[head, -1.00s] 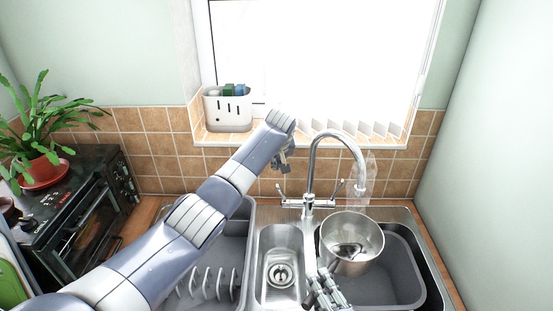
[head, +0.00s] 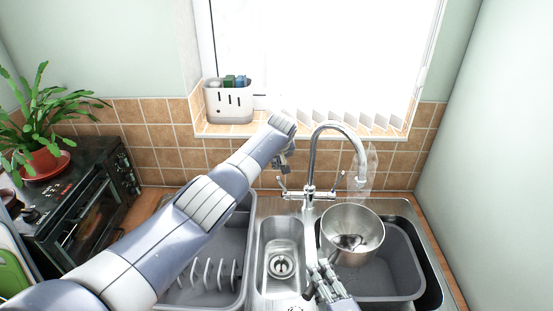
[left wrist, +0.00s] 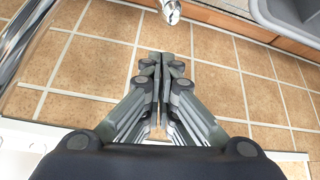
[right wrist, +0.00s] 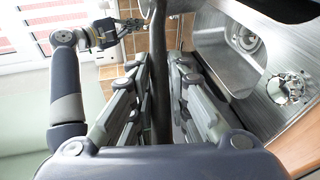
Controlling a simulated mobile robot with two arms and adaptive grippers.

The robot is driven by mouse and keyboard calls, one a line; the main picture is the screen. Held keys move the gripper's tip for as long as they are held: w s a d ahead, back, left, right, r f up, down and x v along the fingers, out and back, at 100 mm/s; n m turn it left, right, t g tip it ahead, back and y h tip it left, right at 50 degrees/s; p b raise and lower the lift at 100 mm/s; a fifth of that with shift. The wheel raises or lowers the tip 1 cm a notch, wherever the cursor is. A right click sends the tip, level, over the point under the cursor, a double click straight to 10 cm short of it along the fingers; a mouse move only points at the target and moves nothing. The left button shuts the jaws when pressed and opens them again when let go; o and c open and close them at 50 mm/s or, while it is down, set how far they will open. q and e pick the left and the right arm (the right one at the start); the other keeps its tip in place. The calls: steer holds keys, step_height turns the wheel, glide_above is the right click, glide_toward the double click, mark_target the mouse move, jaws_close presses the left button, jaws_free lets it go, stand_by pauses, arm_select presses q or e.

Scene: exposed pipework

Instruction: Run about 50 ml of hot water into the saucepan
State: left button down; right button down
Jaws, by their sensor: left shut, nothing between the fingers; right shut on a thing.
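The metal saucepan (head: 340,253) hangs upright over the right basin, below the spout end of the chrome tap (head: 312,160). A dark patch shows inside it; I cannot tell whether it is water or a reflection. My right gripper (head: 318,275) is shut on the saucepan's handle, a dark bar between the fingers in the right wrist view (right wrist: 161,70). My left gripper (head: 281,165) is shut and empty, just above and behind the tap's left lever (head: 282,186). A chrome lever tip (left wrist: 171,10) shows ahead of its fingers in the left wrist view. The right lever (head: 339,185) is free.
A clear, see-through shape (head: 370,170) stands by the spout; I cannot tell what it is. A grey washing-up bowl (head: 405,262) fills the right basin. A grey dish rack (head: 222,250) lies left. A white caddy (head: 228,102) stands on the sill.

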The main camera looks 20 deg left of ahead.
arm_select(q)
steer(key=shift+s+d+f, duration=0.15)
steer(key=shift+s+d, duration=0.2)
steer(key=shift+s, duration=0.3)
steer(key=shift+s+d+f, duration=0.15)
steer(key=shift+s+d, duration=0.2)
steer(key=shift+s, duration=0.3)
arm_select(e)
steer(key=shift+r, duration=0.15)
arm_select(q)
steer(key=shift+s+d+f, duration=0.1)
steer(key=shift+f, duration=0.05)
steer(key=s+d+f+t, duration=0.1)
steer(key=s+f+t, duration=0.1)
steer(key=s, duration=0.2)
steer(key=s+d+f+t+y, duration=0.1)
steer(key=s+f+t, duration=0.1)
steer(key=s, duration=0.2)
steer(key=shift+s+d+t, duration=0.2)
steer(key=shift+d+t, duration=0.1)
steer(key=shift+f, duration=0.15)
stand_by(0.3)
